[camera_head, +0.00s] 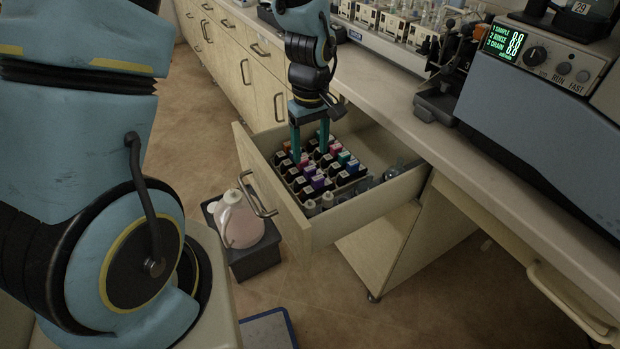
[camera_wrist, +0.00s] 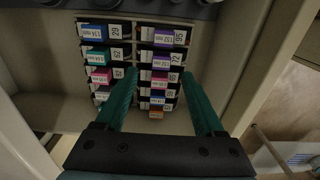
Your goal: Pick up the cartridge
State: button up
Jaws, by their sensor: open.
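Several small cartridges with dark bodies and coloured labels stand in rows in the open drawer (camera_head: 345,216); one with a purple label (camera_head: 318,182) is near the middle of the rows. The wrist view shows two columns of them, with numbered white ends, among them a blue-labelled cartridge (camera_wrist: 93,32) and a purple-labelled cartridge (camera_wrist: 164,38). I cannot tell which one the task means. My gripper (camera_head: 309,156) points down over the rear part of the rows. Its two green fingers (camera_wrist: 160,80) are apart, with nothing seen held between them. The fingers hide some cartridges.
The drawer's front panel with its handle (camera_head: 258,196) sticks out from the cabinet. A jug of pink liquid (camera_head: 240,220) stands in a dark bin on the floor. The counter (camera_head: 395,95) carries instruments, including a grey machine with a lit display (camera_head: 503,41).

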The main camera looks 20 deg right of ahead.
aim_at(310, 168)
jog(key=shift+s+f+p, duration=0.1)
jog(key=shift+f+p, duration=0.45)
jog(key=shift+f, duration=1.85)
grip_shut()
